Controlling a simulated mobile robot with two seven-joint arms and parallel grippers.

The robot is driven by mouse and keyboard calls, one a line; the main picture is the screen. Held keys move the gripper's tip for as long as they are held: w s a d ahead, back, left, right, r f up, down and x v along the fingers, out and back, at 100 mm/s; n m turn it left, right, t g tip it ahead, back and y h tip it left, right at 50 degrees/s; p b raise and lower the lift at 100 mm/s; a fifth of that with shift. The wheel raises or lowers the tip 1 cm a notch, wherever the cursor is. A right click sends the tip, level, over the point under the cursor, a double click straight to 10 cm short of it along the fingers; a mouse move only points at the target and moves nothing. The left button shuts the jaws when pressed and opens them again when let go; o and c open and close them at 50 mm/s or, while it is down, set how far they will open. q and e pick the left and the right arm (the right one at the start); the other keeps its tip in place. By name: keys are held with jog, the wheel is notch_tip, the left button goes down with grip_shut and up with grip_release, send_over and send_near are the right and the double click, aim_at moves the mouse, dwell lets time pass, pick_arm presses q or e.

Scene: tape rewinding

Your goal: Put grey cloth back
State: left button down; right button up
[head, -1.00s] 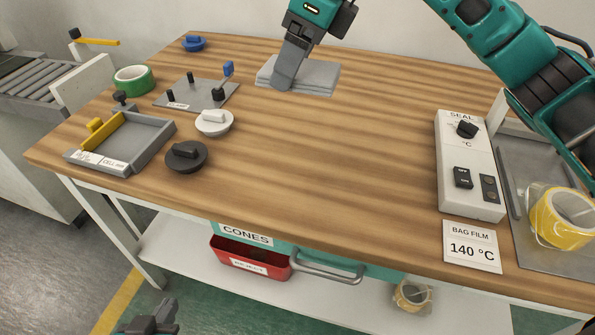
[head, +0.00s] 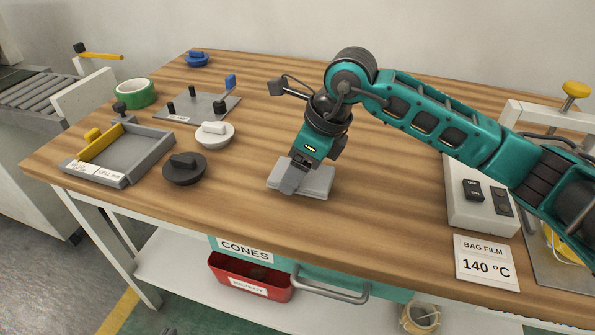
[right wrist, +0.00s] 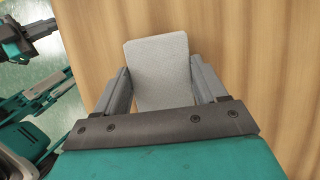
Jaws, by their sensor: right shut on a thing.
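The grey cloth (head: 316,181) is a folded, flat pad at the front middle of the wooden table. My right gripper (head: 289,186) points down at its left part and is shut on it. In the right wrist view the cloth (right wrist: 160,65) lies between the two fingers (right wrist: 160,88) and reaches out past them. I cannot tell whether the cloth touches the table or is just above it. Only a dark tip of my left gripper (head: 169,331) shows at the bottom edge of the head view, so its jaws cannot be read.
Left on the table (head: 375,225) are a grey tray (head: 150,166), black (head: 184,170) and white (head: 214,137) knobbed discs, green tape (head: 134,93) and a plate with pegs (head: 205,106). The sealer box (head: 480,205) and BAG FILM card (head: 486,264) stand right. A red bin (head: 250,289) hangs below.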

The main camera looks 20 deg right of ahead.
jog(key=shift+f, duration=0.5)
jog(key=shift+f, duration=0.2)
jog(key=o, duration=1)
jog(key=shift+r, duration=0.1)
jog(key=shift+r, duration=0.2)
jog(key=p+v, duration=0.2)
jog(key=v, duration=1)
jog(key=shift+d+f, duration=0.1)
jog(key=shift+f, duration=0.05)
